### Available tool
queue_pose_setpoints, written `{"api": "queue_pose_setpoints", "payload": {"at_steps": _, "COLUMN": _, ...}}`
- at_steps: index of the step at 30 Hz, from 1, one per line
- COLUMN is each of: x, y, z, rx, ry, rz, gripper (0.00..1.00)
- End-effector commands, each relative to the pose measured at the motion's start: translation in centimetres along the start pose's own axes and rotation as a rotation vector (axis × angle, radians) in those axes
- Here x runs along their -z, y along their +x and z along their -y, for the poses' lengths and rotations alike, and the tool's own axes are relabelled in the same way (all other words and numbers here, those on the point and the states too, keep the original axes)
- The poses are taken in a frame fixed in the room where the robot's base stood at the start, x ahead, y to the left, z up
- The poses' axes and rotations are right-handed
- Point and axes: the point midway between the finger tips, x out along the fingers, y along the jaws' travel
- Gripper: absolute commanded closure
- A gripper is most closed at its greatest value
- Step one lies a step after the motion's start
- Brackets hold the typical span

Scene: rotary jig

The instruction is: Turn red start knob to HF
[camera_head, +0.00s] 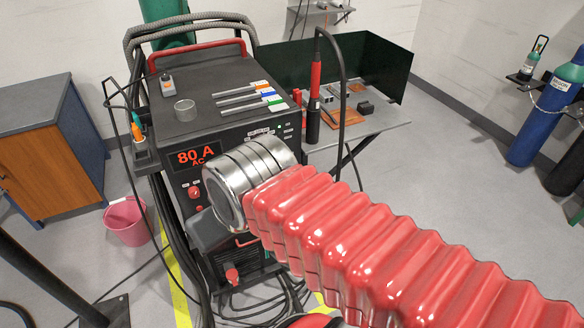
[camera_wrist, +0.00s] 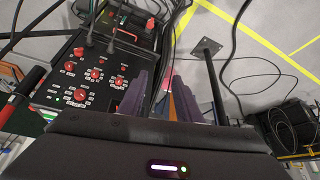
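The black welding machine (camera_head: 225,125) shows a red "80 A AC" readout. One red knob (camera_head: 194,191) sits below the readout in the head view; my arm hides much of the panel. The wrist view shows the control panel (camera_wrist: 60,88) on the left with several red knobs, including one at its middle (camera_wrist: 95,74). The labels are too small to read, so I cannot tell which is the start knob. My gripper (camera_wrist: 178,78) appears open beside the panel, its fingers apart and no knob between them.
A black torch cable (camera_head: 340,90) hangs at the worktable. Cables crowd the machine's lower front. A pink bucket (camera_head: 127,221) and wooden cabinet (camera_head: 50,150) stand left.

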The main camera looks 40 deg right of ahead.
Motion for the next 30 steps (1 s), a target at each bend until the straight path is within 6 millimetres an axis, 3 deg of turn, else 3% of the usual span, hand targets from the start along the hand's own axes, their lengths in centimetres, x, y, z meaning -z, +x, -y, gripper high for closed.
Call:
{"api": "queue_pose_setpoints", "payload": {"at_steps": 7, "x": 0.6, "y": 0.4, "z": -0.5, "rx": -0.012, "ry": -0.003, "rz": -0.009, "gripper": 0.55}}
{"api": "queue_pose_setpoints", "payload": {"at_steps": 11, "x": 2.1, "y": 1.6, "z": -2.1, "rx": -0.046, "ry": -0.016, "rz": -0.032, "gripper": 0.54}}
{"api": "queue_pose_setpoints", "payload": {"at_steps": 21, "x": 8.0, "y": 7.1, "z": -9.5, "rx": -0.198, "ry": -0.111, "rz": -0.141, "gripper": 0.54}}
{"api": "queue_pose_setpoints", "payload": {"at_steps": 30, "x": 11.4, "y": 12.0, "z": -16.4, "rx": -0.308, "ry": -0.236, "rz": -0.226, "gripper": 0.54}}
